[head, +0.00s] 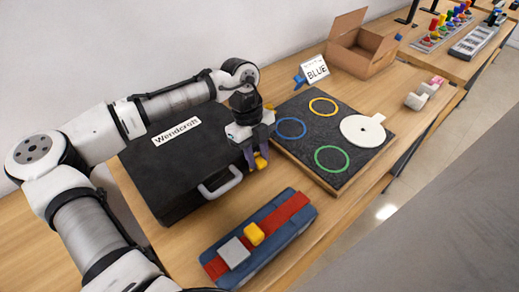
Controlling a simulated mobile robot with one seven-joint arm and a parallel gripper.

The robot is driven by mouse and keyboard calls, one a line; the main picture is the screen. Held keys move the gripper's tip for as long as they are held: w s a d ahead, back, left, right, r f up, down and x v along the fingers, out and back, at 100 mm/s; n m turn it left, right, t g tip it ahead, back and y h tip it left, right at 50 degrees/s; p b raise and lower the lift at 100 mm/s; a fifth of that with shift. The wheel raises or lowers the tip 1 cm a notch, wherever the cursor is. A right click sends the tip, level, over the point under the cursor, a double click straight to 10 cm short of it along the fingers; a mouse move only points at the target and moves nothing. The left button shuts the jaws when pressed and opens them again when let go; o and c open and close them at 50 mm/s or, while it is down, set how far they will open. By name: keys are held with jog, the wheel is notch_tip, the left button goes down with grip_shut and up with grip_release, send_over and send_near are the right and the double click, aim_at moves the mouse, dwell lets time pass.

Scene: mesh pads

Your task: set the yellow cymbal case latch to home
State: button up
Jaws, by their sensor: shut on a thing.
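A black case (175,165) marked "Wendcraft" lies on the wooden table with its grey handle (220,184) facing the front right. My gripper (256,156) points down at the case's right-hand edge. Its dark fingers are shut on a small yellow piece (261,162), which looks like the yellow latch. The fingers cover part of this piece, and I cannot tell how it sits against the case or which position it is in.
A dark board (297,108) with yellow, blue and green rings and a white disc (363,130) lies close right of my gripper. A "BLUE" card (314,70) and open cardboard box (362,45) stand behind. A blue-and-red block (275,238) with grey and yellow pieces lies in front.

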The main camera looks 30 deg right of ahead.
jog(key=shift+w+r+g+p, duration=0.2)
jog(key=shift+w+g+p, duration=0.3)
jog(key=shift+g+p, duration=0.15)
jog(key=o, duration=0.9)
jog(key=shift+a+f, duration=0.1)
jog(key=b+v, duration=0.2)
jog(key=v, duration=1.1)
jog(key=shift+r+b, duration=0.4)
jog(key=shift+a+f, duration=0.1)
jog(key=shift+a, duration=0.05)
